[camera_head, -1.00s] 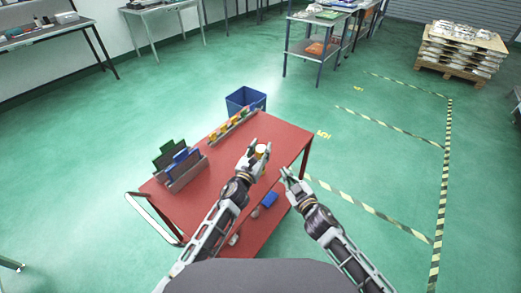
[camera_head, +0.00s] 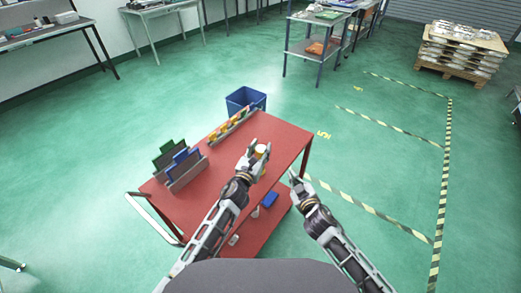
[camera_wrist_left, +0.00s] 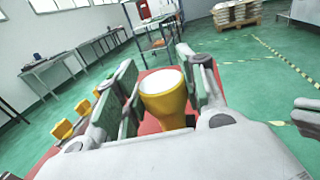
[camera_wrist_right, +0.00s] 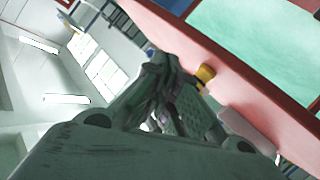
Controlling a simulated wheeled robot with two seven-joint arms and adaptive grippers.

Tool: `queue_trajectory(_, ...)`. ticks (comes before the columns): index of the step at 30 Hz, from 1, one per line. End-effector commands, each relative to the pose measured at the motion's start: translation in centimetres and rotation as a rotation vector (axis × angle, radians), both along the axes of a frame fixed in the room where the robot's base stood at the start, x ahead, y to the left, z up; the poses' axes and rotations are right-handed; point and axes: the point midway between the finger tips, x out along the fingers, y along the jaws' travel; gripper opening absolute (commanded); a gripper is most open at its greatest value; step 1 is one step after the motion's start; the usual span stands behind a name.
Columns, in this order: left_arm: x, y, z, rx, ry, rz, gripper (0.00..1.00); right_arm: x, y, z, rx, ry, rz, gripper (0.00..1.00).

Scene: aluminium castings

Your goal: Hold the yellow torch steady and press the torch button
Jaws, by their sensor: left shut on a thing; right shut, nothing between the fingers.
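The yellow torch (camera_head: 262,150) is in my left gripper (camera_head: 256,158), above the red cart top. In the left wrist view the torch (camera_wrist_left: 163,98) stands between the two fingers with its wide pale lens end up. Its lower body and button are hidden there. My right gripper (camera_head: 293,177) is shut and empty, to the right of the torch and apart from it, near the cart's right edge. Its fingertips also show at the right of the left wrist view (camera_wrist_left: 305,110). A small yellow piece shows beside the right fingers in the right wrist view; I cannot tell if it is the torch.
The red cart (camera_head: 285,150) carries a rack with green and blue panels (camera_head: 182,165), a row of yellow and other coloured items (camera_head: 232,124) and a blue object (camera_head: 270,199). A blue bin (camera_head: 246,98) stands behind it.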

Motion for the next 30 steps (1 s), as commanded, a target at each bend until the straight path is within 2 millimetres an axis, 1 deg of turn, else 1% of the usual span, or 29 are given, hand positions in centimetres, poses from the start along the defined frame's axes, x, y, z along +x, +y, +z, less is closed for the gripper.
queue_trajectory(8, 0.0, 0.0, 0.0, 0.000, 0.000, 0.000, 0.11, 1.0, 1.4, 0.1, 0.001, -0.001, -0.001, 0.00)
queue_trajectory(24, 0.0, 0.0, 0.0, 0.000, 0.000, 0.000, 0.11, 3.7, 5.4, 0.0, 0.002, -0.001, -0.001, 0.00)
queue_trajectory(30, 0.0, 0.0, 0.0, 0.000, 0.000, 0.000, 0.11, 4.5, 6.5, 0.0, 0.002, 0.000, 0.000, 0.00)
